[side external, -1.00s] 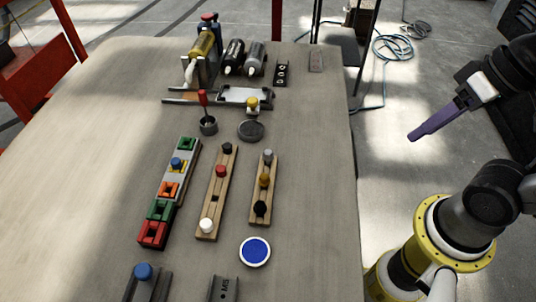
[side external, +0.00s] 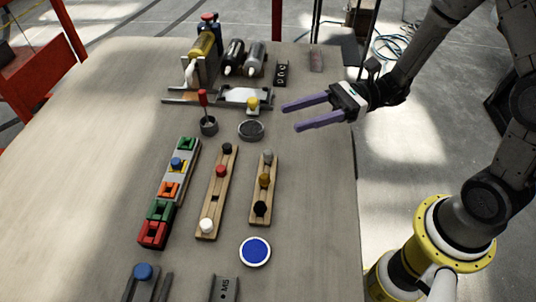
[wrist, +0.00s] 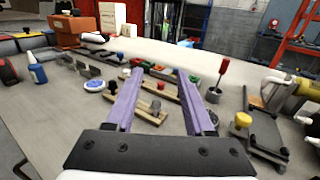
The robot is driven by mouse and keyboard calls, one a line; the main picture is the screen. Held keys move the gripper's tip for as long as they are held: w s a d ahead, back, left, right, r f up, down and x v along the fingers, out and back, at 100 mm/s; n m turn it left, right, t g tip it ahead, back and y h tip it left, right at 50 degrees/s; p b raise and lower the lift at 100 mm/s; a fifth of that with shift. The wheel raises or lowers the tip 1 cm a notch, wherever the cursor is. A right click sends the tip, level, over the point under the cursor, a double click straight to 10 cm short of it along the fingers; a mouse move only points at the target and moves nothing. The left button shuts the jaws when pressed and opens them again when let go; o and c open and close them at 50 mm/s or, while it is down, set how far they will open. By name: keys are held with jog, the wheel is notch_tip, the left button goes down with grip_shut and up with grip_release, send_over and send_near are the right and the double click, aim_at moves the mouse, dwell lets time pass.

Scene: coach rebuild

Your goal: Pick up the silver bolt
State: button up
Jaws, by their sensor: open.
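The silver bolt (side external: 268,155) is a small grey-headed peg at the far end of the right wooden strip (side external: 262,194). A gold bolt (side external: 264,180) and a black bolt (side external: 259,209) stand on the same strip. My gripper (side external: 290,117), with two long purple fingers, is open and empty. It is above the table's right side, beyond and to the right of the silver bolt in the side view. In the wrist view a grey bolt (wrist: 155,106), which looks like the silver one, shows between the fingers (wrist: 160,72).
A second wooden strip (side external: 213,198) with black, red and white pegs is to the left, beside a row of coloured blocks (side external: 152,234). A round dark dish (side external: 251,131) and a cup with a red-handled tool (side external: 208,126) stand behind. A blue disc (side external: 255,251) lies in front.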

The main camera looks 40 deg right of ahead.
jog(key=f, duration=0.1)
send_near(266, 152)
jog(key=x, duration=0.2)
jog(key=shift+a+r, duration=0.2)
jog(key=shift+a, duration=0.05)
jog(key=shift+w+a+f, duration=0.15)
jog(key=shift+a+f, duration=0.3)
jog(key=shift+a, duration=0.35)
jog(key=shift+x, duration=3)
grip_shut()
